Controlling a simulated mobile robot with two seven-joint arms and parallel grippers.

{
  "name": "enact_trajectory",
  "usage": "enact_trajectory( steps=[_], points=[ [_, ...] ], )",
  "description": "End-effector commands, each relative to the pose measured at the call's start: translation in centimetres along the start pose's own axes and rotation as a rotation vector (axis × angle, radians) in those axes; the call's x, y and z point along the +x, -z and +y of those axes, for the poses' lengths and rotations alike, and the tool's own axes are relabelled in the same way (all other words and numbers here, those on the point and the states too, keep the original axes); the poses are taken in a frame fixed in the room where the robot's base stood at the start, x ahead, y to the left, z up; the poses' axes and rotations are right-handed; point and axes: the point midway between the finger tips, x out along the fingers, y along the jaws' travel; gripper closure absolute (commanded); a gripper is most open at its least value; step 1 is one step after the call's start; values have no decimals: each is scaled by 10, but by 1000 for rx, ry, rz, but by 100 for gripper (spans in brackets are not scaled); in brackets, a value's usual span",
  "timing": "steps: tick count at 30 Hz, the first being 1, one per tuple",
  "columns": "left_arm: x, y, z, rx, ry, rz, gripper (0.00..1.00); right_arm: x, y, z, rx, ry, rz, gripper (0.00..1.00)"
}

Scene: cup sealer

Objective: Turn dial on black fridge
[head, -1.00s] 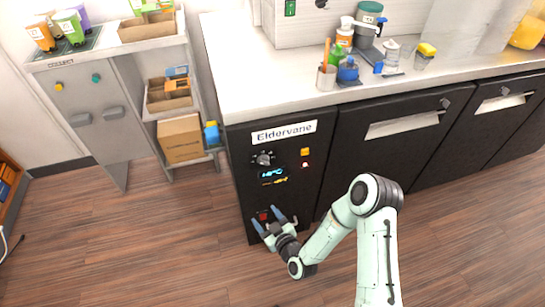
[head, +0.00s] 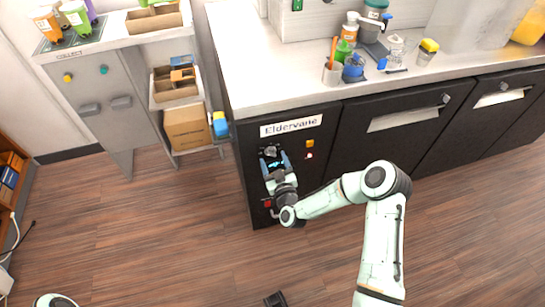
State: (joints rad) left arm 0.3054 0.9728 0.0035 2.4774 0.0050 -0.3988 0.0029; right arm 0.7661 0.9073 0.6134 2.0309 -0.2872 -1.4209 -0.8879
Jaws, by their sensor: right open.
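The black fridge (head: 318,167) stands under the left end of the counter, with a white "Eldervane" label (head: 291,126) near its top. Its dial (head: 271,151) is a dark round knob below the label, partly hidden by my right gripper. My right gripper (head: 275,158) is open, with its two blue-grey fingers pointing up the fridge front, one on each side of the lit display just below the dial. The fingertips are close to the dial's lower edge; I cannot tell whether they touch it. My left gripper cannot be made out.
An orange button (head: 310,143) and a red light (head: 309,155) sit right of the dial. A red switch (head: 267,204) is low on the panel. A shelf unit with a cardboard box (head: 187,128) stands to the left.

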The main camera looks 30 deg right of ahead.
Motion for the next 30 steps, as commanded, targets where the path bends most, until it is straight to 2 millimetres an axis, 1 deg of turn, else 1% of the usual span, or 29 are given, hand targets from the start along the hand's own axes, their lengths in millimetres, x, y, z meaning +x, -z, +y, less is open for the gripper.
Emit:
enact_trajectory(
  steps=[1, 3, 6, 15, 16, 17, 18, 20, 21, 30],
  points=[
    [0, 0, 0, 0, 0, 0, 45, 7, 0, 0, 1, -1, 1, 31],
    [0, 0, 0, 0, 0, 0, 45, 14, 0, 0, 1, -1, 1, 31],
    [0, 0, 0, 0, 0, 0, 45, 19, 0, 0, 1, 0, 0, 31],
    [0, 0, 0, 0, 0, 0, 45, 22, 0, 0, 1, 1, -1, 31],
    [0, 0, 0, 0, 0, 0, 45, 22, 0, 0, 1, 1, -1, 37],
    [0, 0, 0, 0, 0, 0, 45, 22, 0, 0, 1, 1, -1, 47],
    [0, 0, 0, 0, 0, 0, 45, 21, 0, 0, 1, 1, -1, 60],
    [0, 0, 0, 0, 0, 0, 45, 21, 0, 0, 1, 1, -1, 80],
    [0, 0, 0, 0, 0, 0, 45, 21, 0, 0, 1, 1, -1, 87],
    [2, 1, 0, 0, 0, 3, 45, 21, 0, 0, 27, 1, 0, 87]
  ],
)
